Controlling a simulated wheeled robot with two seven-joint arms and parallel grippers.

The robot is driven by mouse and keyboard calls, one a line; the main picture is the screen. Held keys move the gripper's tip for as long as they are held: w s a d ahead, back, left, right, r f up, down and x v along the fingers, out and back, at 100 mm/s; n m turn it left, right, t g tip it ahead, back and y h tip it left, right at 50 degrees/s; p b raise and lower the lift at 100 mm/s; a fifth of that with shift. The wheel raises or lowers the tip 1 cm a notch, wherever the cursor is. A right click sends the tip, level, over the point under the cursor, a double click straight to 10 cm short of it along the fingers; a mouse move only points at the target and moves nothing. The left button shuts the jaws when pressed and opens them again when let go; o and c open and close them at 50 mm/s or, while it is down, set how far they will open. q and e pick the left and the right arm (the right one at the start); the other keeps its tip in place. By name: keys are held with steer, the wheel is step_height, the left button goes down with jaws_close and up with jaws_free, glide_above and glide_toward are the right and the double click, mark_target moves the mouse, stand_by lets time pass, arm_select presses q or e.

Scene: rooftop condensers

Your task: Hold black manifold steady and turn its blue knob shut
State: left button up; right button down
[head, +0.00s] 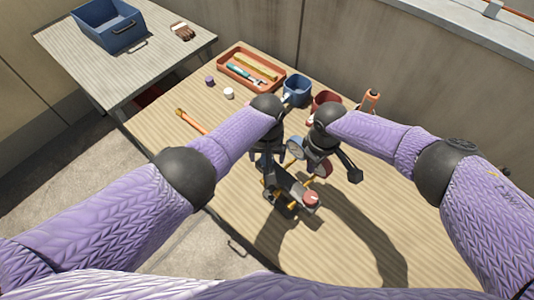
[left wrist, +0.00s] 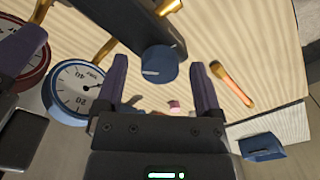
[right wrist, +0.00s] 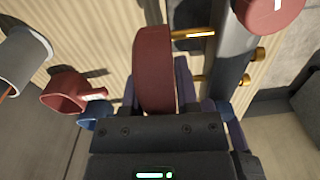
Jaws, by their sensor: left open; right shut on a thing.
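The black manifold (head: 287,187) is held above the table, with brass stubs, a blue-rimmed gauge (left wrist: 80,88) and a red-rimmed gauge (head: 323,169). Its red knob (head: 311,198) is at the near end. The blue knob (left wrist: 158,65) is at the other end, hidden by my left arm in the head view. My left gripper (left wrist: 157,78) is open, its fingers to either side of the blue knob; contact is not clear. My right gripper (right wrist: 156,75) is shut on the red-rimmed gauge (right wrist: 153,60), seen edge-on.
An orange tray (head: 225,70) with tools, a blue cup (head: 297,90) and a red mug (head: 327,103) stand at the back. An orange-handled tool (head: 191,121) and small caps (head: 229,93) lie left. A side table holds a blue bin (head: 95,32). The front right is clear.

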arm_select(q)
jaws_close()
stand_by(0.4)
steer(key=shift+m, duration=0.3)
steer(key=m, duration=1.2)
steer(key=shift+m, duration=0.4)
steer(key=m, duration=1.2)
steer(key=shift+m, duration=0.6)
